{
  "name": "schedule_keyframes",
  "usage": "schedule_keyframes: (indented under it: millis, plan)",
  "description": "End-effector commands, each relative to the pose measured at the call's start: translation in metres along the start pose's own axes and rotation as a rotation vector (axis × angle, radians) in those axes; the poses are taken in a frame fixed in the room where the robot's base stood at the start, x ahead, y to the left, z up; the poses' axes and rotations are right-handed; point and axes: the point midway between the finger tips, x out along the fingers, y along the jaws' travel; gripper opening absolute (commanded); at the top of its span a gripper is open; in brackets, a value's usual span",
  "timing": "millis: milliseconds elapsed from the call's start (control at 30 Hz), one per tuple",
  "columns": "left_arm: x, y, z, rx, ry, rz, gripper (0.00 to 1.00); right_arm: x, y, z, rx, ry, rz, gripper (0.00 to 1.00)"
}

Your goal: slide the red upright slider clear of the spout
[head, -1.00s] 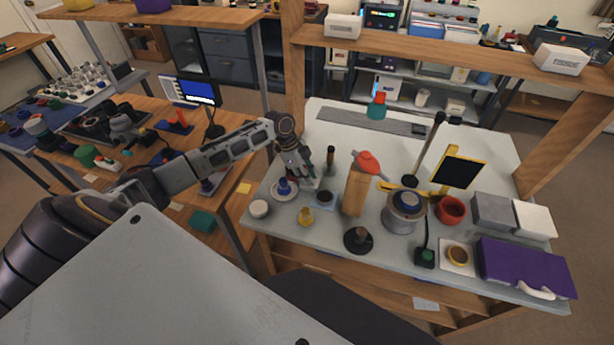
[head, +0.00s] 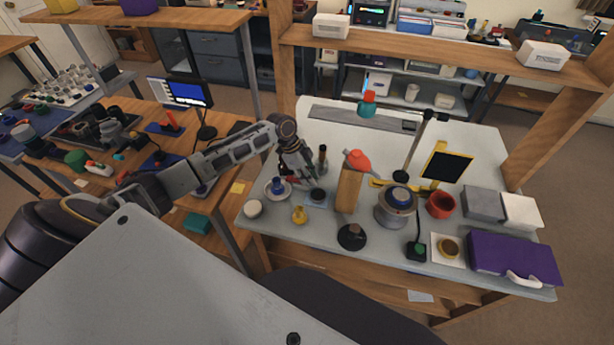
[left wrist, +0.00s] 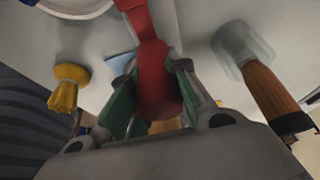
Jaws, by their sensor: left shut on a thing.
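My left gripper (head: 306,178) is low over the left part of the grey worktable, between the blue-knobbed dish and the wooden block. In the left wrist view my left gripper (left wrist: 152,98) has its green-padded fingers closed on both sides of the red upright slider (left wrist: 150,65). The slider's lower part lies between the fingers, and its narrower upper part runs toward the top of the picture. In the head view the gripper hides most of the slider. I cannot make out the spout or whether the slider touches it. My right gripper is not in view.
Close by are a white dish with a blue knob (head: 278,188), a yellow knob (head: 299,215), a dark-handled tool (head: 323,156) and a wooden block (head: 348,190) with a red top. A grey pot (head: 393,211) stands farther right. The table's back middle is mostly clear.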

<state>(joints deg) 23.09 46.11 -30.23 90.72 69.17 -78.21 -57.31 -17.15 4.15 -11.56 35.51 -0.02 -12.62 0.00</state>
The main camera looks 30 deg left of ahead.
Motion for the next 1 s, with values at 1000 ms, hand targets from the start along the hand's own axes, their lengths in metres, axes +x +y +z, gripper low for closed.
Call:
schedule_keyframes:
  millis: [1000]
  plan:
    - [-0.038, -0.001, 0.001, 0.002, -0.001, -0.002, 0.39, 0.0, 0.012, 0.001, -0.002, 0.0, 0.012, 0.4]
